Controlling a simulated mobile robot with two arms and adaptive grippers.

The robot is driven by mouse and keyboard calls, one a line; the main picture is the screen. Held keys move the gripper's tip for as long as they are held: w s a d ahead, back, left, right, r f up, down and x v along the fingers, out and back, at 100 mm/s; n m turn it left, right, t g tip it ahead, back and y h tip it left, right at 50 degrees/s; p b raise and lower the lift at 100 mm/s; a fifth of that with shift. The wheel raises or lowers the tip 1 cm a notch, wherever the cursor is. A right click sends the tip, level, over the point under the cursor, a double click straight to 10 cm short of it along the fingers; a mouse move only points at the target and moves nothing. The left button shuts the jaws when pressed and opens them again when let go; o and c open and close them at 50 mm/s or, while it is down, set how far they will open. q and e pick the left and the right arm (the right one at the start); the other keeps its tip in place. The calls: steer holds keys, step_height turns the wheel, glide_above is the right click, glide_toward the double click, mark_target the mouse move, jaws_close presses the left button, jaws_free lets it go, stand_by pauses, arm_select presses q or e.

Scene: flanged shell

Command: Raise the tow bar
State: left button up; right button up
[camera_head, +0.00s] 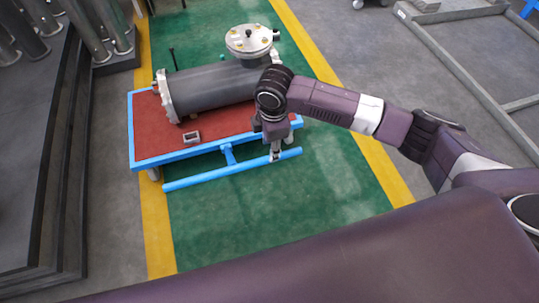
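The blue tow bar (215,175) is a long crossbar along the near side of a blue-framed cart (155,161). A short blue stem (228,154) joins it to the cart's edge. My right arm reaches in from the right, and its gripper (279,153) points down at the right end of the tow bar. Its fingers overlap the bar in this view. The fingers are small and partly dark, so I cannot tell whether they close on the bar or only stand beside it. My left gripper is not in view.
The cart's red deck (155,135) carries a grey flanged shell (205,88) and a small metal block (191,137). Dark shelving with metal cylinders (90,30) stands at the left. A grey metal frame (470,80) lies at the right. The green floor (330,200) before the cart is clear.

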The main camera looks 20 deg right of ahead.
steer(key=f, duration=0.6)
steer(key=shift+w+f, duration=0.25)
steer(key=shift+w, duration=0.1)
jaws_close()
